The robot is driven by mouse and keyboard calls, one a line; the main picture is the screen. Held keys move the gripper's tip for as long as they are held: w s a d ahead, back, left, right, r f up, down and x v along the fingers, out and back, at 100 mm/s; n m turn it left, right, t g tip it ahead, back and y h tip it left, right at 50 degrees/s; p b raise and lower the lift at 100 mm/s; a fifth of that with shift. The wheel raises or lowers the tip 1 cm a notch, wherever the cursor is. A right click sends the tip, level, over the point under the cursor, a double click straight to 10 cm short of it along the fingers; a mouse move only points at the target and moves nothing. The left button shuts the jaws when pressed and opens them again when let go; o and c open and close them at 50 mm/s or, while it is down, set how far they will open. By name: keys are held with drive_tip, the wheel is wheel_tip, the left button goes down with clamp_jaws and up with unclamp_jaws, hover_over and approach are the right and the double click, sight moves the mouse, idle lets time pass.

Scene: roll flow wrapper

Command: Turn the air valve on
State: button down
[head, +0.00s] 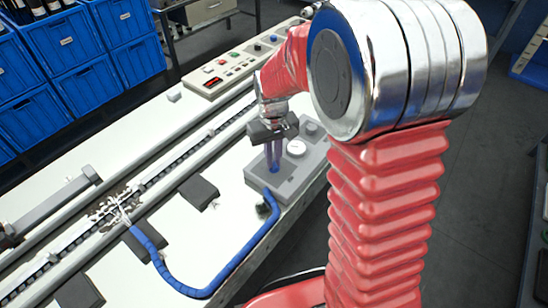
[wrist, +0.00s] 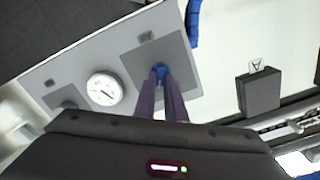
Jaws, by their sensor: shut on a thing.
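The air valve is a small blue handle (wrist: 160,70) on a dark square plate of a grey panel (wrist: 70,62), seen in the wrist view. My gripper (wrist: 163,82) points down at the panel, with its two long fingers closed on the blue handle. In the head view my gripper (head: 273,164) stands over the near part of the grey panel box (head: 312,166), and the fingers hide most of the handle. A round white gauge (head: 296,148) sits beside the fingers; its dial (wrist: 104,89) also shows in the wrist view. I cannot make out the plate's lettering.
A blue hose (head: 178,284) runs from the panel across the white table (head: 225,225) to a long rail. A dark block (head: 197,193) lies near the rail. A control console (head: 222,72) stands behind. Blue crates (head: 78,47) are stacked at the upper left.

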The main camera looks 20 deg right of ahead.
drive_tip(key=shift+w+r, duration=0.15)
drive_tip(key=shift+w, duration=0.15)
drive_tip(key=c, duration=1.8)
unclamp_jaws()
drive_tip(key=shift+s, duration=0.15)
wheel_tip(320, 180, up, 14)
drive_tip(key=shift+f, duration=0.25)
drive_tip(key=s+r+t, duration=0.1)
drive_tip(key=s+t, duration=0.1)
drive_tip(key=s, duration=0.4)
drive_tip(key=s+r+t, duration=0.1)
drive_tip(key=s+r, duration=0.1)
drive_tip(key=s, duration=0.5)
drive_tip(key=s+r+m+t, duration=0.1)
drive_tip(key=s+t, duration=0.1)
drive_tip(key=s, duration=0.5)
drive_tip(key=shift+s+d+r+t, duration=0.1)
drive_tip(key=shift+d+r+t, duration=0.1)
drive_tip(key=shift+t, duration=0.1)
